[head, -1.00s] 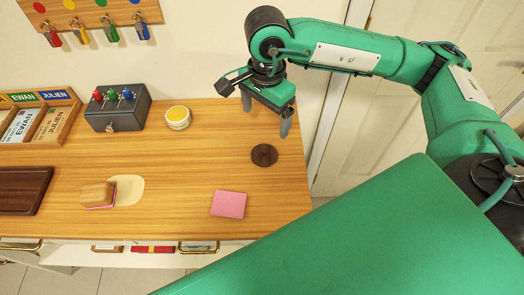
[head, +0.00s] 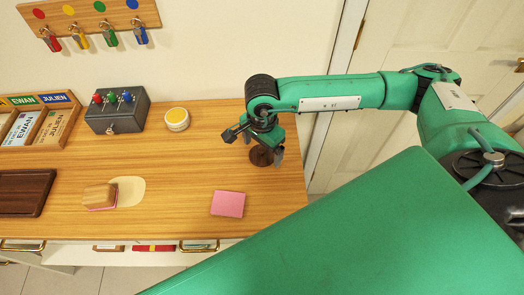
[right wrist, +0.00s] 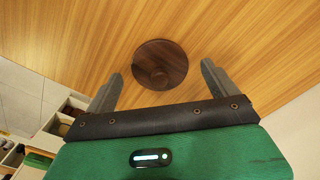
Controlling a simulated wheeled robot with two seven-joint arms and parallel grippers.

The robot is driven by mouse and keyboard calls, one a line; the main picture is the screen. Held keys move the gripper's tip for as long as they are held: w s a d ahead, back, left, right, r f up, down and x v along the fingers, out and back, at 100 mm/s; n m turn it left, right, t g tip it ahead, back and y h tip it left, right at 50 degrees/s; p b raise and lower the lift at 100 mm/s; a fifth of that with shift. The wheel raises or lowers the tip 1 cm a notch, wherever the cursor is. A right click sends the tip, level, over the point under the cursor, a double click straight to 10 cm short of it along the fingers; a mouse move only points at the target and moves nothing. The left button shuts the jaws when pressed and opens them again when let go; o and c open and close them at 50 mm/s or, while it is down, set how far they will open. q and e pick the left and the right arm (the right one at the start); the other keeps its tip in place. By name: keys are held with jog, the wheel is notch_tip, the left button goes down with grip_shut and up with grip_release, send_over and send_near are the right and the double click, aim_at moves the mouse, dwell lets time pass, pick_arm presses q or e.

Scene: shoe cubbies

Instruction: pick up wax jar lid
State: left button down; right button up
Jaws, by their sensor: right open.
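The wax jar lid (head: 261,156) is a dark brown wooden disc lying on the right part of the wooden counter. The wax jar (head: 177,119), white with a yellow top surface, stands open farther back. My left gripper is not in view.
A grey switch box (head: 117,110), a name-card rack (head: 38,120) and a dark board (head: 24,192) are left. Keys hang on a wall rack (head: 92,22).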

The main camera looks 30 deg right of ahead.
jog(key=shift+f, duration=0.3)
jog(key=c, duration=1)
jog(key=shift+r, duration=0.1)
jog(key=shift+c, duration=0.2)
